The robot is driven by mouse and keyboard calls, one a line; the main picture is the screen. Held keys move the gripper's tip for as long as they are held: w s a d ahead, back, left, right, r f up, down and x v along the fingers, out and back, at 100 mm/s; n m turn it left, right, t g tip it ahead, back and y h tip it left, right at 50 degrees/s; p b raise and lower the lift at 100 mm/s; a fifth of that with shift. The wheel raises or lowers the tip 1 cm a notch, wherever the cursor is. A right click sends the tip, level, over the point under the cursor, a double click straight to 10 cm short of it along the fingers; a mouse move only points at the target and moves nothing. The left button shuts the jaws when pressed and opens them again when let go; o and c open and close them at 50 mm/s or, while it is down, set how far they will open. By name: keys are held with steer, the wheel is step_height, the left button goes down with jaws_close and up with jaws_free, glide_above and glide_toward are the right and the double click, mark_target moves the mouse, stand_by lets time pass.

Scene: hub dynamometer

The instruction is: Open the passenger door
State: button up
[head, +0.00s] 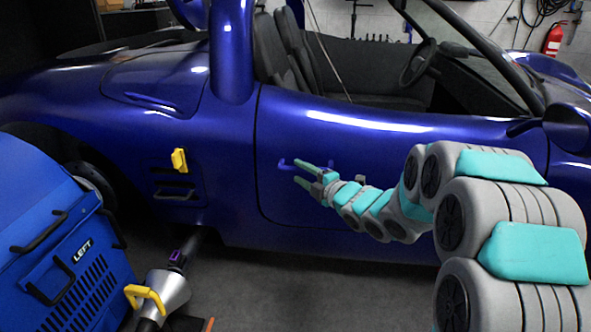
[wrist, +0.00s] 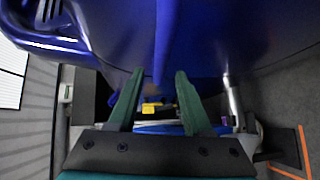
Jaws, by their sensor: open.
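The passenger door (head: 350,140) of the blue car is shut, its seam running down behind my gripper. Its blue door handle (head: 284,163) is a small bar on the door's left part. My gripper (head: 298,171) is open at the handle, with its green fingers pointing left; the fingers hide part of the handle. In the wrist view my gripper (wrist: 156,88) shows two spread fingers, with a blue bar-like shape (wrist: 163,45) beyond and between them. I cannot tell whether the fingers touch the handle.
A blue cabinet marked LEFT (head: 70,245) stands at the lower left. Beside it is a grey cone-shaped hub unit (head: 172,285) with a yellow handle, joined towards the car. A yellow part (head: 179,161) sits on the car's side. Grey floor (head: 320,290) is clear below the door.

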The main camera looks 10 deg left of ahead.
mark_target(295, 170)
steer(key=shift+x, duration=1.55)
jaws_close()
